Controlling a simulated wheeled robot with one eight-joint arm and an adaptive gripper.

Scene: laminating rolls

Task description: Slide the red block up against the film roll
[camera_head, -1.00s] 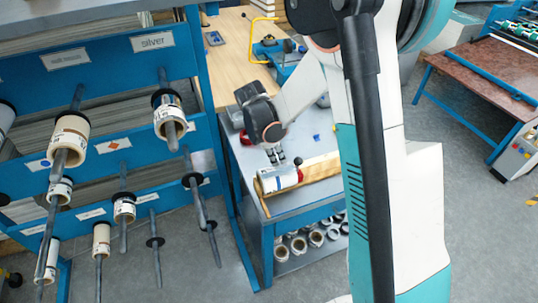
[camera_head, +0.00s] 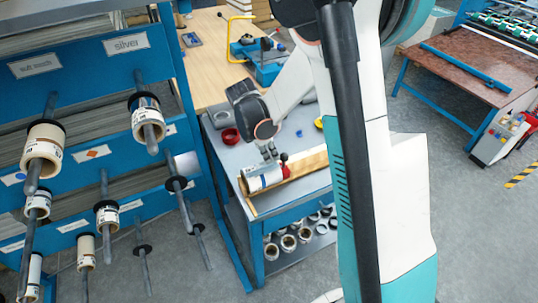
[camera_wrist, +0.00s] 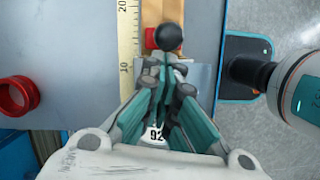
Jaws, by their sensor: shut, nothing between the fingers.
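The film roll (camera_head: 262,182) is a white cylinder lying on the wooden board on the bench. In the wrist view its label (camera_wrist: 155,133) shows partly between my fingers; the rest is mostly hidden. The red block (camera_head: 286,171), with a dark ball knob on it, sits on the board by the roll's right end. In the wrist view the red block (camera_wrist: 151,39) is just beyond my fingertips. Whether block and roll touch is hidden. My gripper (camera_head: 269,152) is shut and empty, above the roll on the knob's left; its fingers (camera_wrist: 163,75) point toward the knob.
A ruler (camera_wrist: 127,45) runs along the board's edge. A red ring-shaped dish (camera_head: 230,136) stands on the grey bench (camera_head: 306,137) behind my gripper. A rack with rolls on pegs (camera_head: 90,130) stands at left. The bench's lower shelf holds several rolls (camera_head: 289,242).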

